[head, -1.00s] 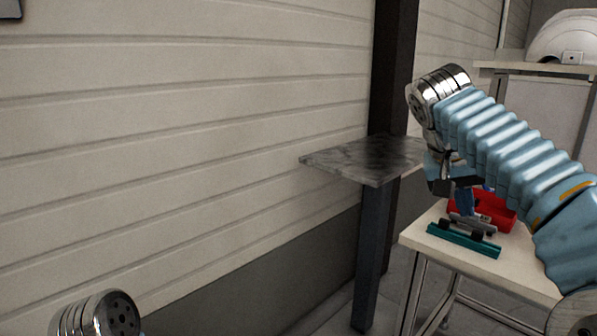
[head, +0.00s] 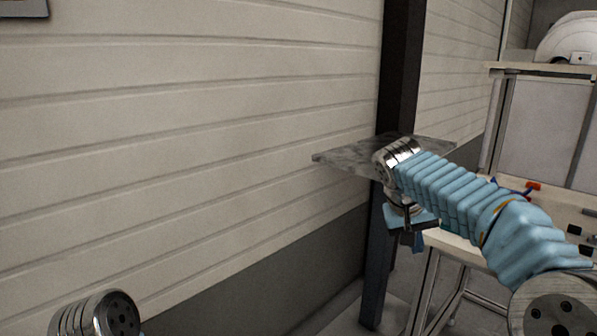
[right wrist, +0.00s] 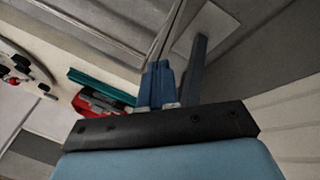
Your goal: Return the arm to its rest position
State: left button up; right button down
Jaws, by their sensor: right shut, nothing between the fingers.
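My right arm reaches in from the right in the head view, blue and ribbed, with its silver joint in front of the grey shelf. My right gripper (head: 412,240) hangs below that joint, beside the left edge of the white-topped table (head: 455,249). In the right wrist view its two blue fingers (right wrist: 158,84) are together with nothing between them. Of my left arm only a silver joint shows at the bottom left of the head view; its gripper is out of view.
A grey stone-like shelf (head: 345,158) stands by a dark post (head: 401,70). A white helmet-like shell (head: 572,38) sits on a rack at the back right. A teal bar (right wrist: 100,82) and red tray (right wrist: 92,105) lie on the table. The left wall side looks clear.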

jog(key=a+f+n+g+y, duration=0.15)
jog(key=a+f, duration=0.25)
jog(key=f, duration=1)
jog(key=a+f+n+y, duration=0.2)
jog(key=a+f+y, duration=0.15)
jog(key=f, duration=1.05)
jog(key=s+a+f+y, duration=0.1)
jog(key=s+a+f, duration=0.1)
jog(key=s+f, duration=0.45)
jog(key=s+a+f+y, duration=0.1)
jog(key=s+a+f, duration=0.2)
jog(key=s+f, duration=0.35)
jog(key=s+f+m, duration=0.1)
jog(key=s+f, duration=0.3)
jog(key=s, duration=0.2)
jog(key=s+a+f+m+y, duration=0.1)
jog(key=s+f+m, duration=0.1)
jog(key=s+f, duration=0.2)
jog(key=s, duration=0.3)
jog(key=shift+f, duration=0.25)
